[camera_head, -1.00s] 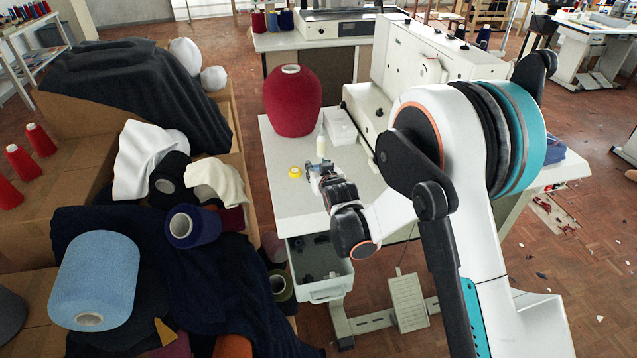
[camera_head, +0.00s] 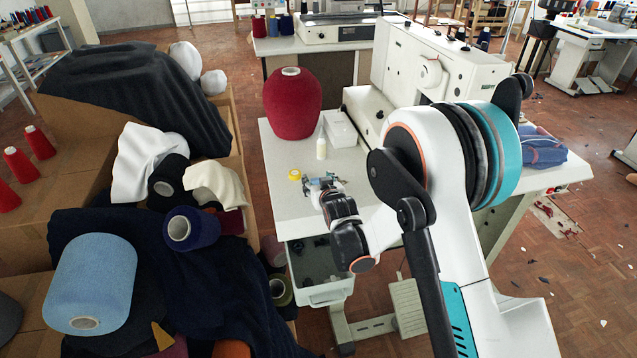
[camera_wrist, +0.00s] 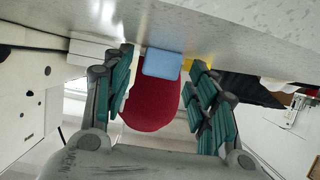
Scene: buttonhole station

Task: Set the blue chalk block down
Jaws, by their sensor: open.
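The blue chalk block (camera_wrist: 162,63) rests on the pale table top, which shows at the upper part of the tilted wrist view. My gripper (camera_wrist: 163,92) is open, with its green-padded fingers spread to either side and a gap between each finger and the block in that picture. In the head view my gripper (camera_head: 325,183) is low over the sewing table (camera_head: 288,205), near its front left part. I cannot make out the block clearly there.
The sewing machine (camera_head: 425,65) is at the back right. An open drawer (camera_head: 325,290) hangs below the front edge.

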